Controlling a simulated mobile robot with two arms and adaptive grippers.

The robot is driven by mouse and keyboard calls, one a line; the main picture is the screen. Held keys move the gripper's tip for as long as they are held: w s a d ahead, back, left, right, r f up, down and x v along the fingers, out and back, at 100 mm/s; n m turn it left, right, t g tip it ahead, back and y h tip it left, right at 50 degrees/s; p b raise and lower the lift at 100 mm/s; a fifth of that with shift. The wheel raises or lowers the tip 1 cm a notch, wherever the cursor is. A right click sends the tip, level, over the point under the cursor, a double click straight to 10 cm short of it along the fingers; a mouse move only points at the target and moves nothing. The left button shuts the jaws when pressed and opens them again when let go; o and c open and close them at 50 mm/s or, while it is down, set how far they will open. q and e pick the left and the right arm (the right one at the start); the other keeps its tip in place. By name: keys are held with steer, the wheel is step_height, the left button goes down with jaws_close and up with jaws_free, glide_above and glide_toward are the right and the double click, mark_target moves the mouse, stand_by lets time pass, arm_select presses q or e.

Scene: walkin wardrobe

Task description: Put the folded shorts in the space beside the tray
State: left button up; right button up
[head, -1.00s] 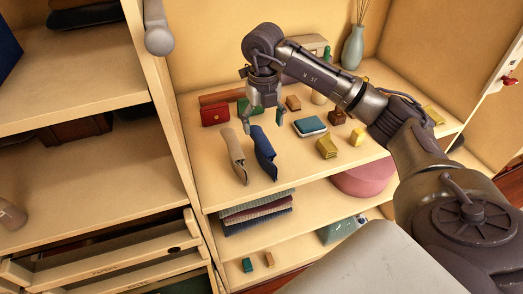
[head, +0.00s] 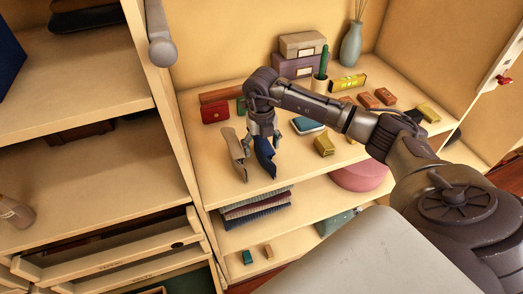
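Two folded garments stand near the front edge of the wardrobe shelf: a beige one (head: 236,155) and a dark blue one (head: 265,158). I cannot tell for sure which is the folded shorts. My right gripper (head: 264,139) points down over the top of the blue garment. Its fingers are apart, one on each side of that top, and the beige garment is just to the left. Whether the fingers touch the blue cloth is unclear. I cannot make out a tray for certain. My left gripper is not in view.
On the same shelf are a red box (head: 215,112), a blue case (head: 308,125), a yellow block (head: 324,145), a cactus (head: 323,62) and a vase (head: 351,45). Below are folded textiles (head: 255,205) and a pink round box (head: 360,177). Open drawers are at lower left.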

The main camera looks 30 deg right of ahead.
steer(key=c, duration=1.3)
jaws_close()
steer(key=shift+r, duration=0.2)
